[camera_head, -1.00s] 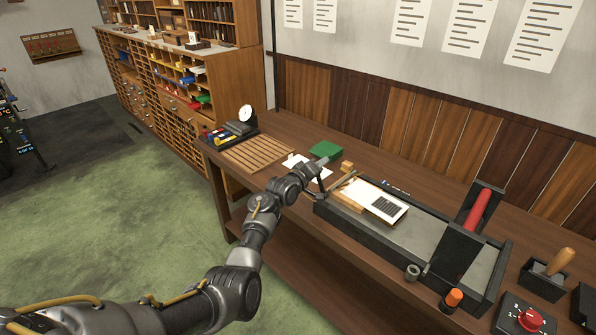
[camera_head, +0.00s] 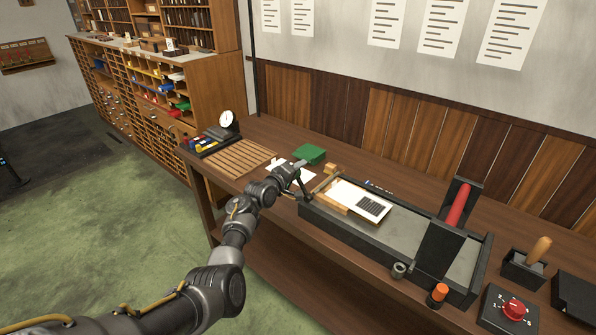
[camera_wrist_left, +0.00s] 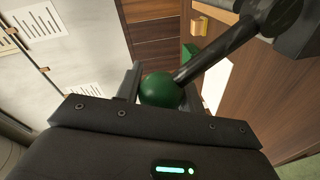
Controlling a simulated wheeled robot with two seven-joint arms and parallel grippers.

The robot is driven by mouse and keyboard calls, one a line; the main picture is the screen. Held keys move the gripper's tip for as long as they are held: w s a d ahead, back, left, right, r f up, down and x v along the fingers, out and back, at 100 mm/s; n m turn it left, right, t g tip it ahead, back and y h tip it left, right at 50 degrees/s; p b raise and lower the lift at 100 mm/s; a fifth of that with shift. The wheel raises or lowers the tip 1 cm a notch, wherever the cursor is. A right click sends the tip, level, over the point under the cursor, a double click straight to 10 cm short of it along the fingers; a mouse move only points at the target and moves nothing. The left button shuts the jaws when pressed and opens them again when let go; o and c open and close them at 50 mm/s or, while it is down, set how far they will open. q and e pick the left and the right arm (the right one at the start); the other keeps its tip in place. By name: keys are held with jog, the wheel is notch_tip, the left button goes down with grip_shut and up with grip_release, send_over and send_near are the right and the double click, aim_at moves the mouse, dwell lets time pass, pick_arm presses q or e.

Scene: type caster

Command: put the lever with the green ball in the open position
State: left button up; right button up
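The green ball (camera_wrist_left: 160,90) is at the end of a dark lever rod (camera_wrist_left: 215,52) in the left wrist view. The rod runs from the ball up to the right, to a dark round hub (camera_wrist_left: 280,12). My left gripper (camera_wrist_left: 160,88) has one finger on each side of the ball, close against it, and looks shut on it. In the head view my left gripper (camera_head: 298,168) is at the left end of the long dark press bed (camera_head: 345,238). The ball is hard to make out there. My right gripper is not in view.
A green box (camera_head: 309,153) sits just behind my left gripper. A framed plate (camera_head: 345,192) lies on the bed. A red roller (camera_head: 458,205), an orange-topped knob (camera_head: 440,292) and a red dial (camera_head: 515,308) are to the right. A slatted wooden rack (camera_head: 235,168) is to the left.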

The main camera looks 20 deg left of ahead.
pick_arm(q)
jog(key=o, duration=0.4)
jog(key=shift+f, duration=0.1)
jog(key=shift+s+a, duration=0.15)
jog(key=shift+s, duration=0.25)
jog(key=shift+v, duration=5)
